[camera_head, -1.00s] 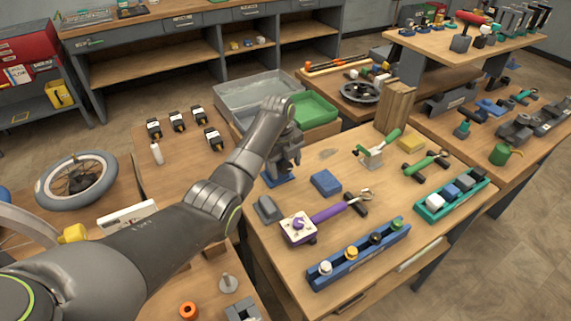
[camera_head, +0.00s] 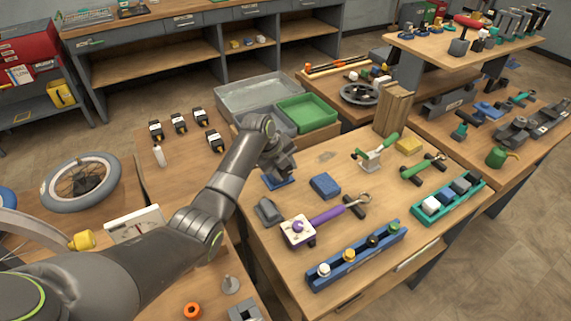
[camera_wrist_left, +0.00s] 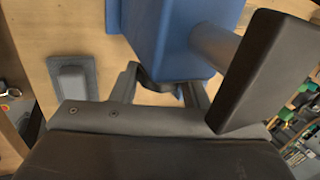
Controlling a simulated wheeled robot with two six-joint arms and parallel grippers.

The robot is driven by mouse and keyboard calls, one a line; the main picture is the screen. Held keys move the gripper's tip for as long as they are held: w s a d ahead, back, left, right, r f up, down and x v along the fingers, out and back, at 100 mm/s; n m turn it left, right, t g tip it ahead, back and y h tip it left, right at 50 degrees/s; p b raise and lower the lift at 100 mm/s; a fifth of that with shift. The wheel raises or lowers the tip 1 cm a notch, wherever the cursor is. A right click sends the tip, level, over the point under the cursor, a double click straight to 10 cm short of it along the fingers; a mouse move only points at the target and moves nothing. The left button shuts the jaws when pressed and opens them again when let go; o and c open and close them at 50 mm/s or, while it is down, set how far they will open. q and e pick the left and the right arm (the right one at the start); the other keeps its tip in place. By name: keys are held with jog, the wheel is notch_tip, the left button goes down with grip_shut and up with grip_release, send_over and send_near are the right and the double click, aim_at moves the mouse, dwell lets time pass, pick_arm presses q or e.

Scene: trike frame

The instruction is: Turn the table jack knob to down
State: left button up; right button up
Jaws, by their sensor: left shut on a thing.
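The blue table jack (camera_head: 279,183) stands near the left edge of the wooden table, largely hidden under my left gripper (camera_head: 279,171). In the left wrist view, the jack's blue body (camera_wrist_left: 172,35) fills the top middle, with a round bluish shaft (camera_wrist_left: 215,45) coming out of its right side. The shaft meets a dark slab at the right. My left gripper is shut on the jack's knob, with the wrist tilted. The knob itself is mostly hidden, so its turn position cannot be read. My right gripper is not in view.
A blue block (camera_head: 325,185) lies close to the right of the jack, and a grey block (camera_head: 268,211) sits in front. A purple-handled tool (camera_head: 327,215) and a blue rack (camera_head: 357,257) lie nearer the front. Grey and green bins (camera_head: 306,111) stand behind.

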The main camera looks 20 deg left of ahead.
pick_arm(q)
jog(key=shift+s+a+f+t+h+b, duration=0.15)
jog(key=shift+f+t+h+b, duration=0.1)
jog(key=shift+t+h+b, duration=1)
jog(key=shift+t+h, duration=0.05)
jog(key=shift+r, duration=0.1)
jog(key=o, duration=1)
jog(key=shift+c, duration=0.2)
jog(key=shift+a+r, duration=0.1)
jog(key=b+v, duration=0.1)
jog(key=v, duration=1.1)
jog(key=shift+s, duration=0.15)
